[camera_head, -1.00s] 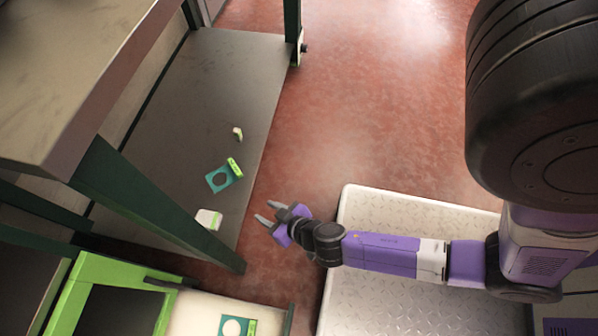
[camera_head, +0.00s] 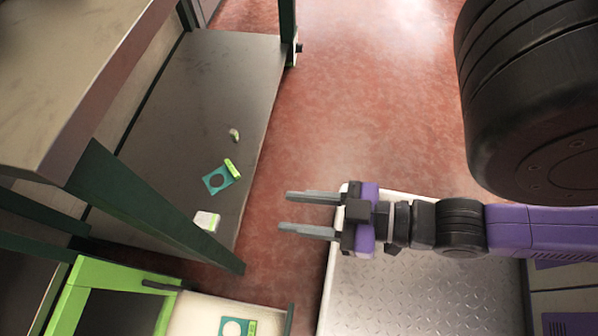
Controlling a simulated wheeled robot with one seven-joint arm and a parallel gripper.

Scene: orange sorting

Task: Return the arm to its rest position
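My gripper (camera_head: 310,212) is open and empty. Its two grey fingers point left, apart from each other, over the red floor at the left edge of my metal base plate. The purple and black arm runs from it to the right side of the view. Nothing lies between the fingers, and the gripper touches no object.
A grey table surface (camera_head: 190,110) at the left bears a teal piece with a round hole (camera_head: 217,180), a small green-and-white item (camera_head: 234,134) and a white block (camera_head: 206,221). A green-framed unit (camera_head: 75,300) with a pulled-out drawer (camera_head: 192,314) is at bottom left. Red floor (camera_head: 350,100) is clear.

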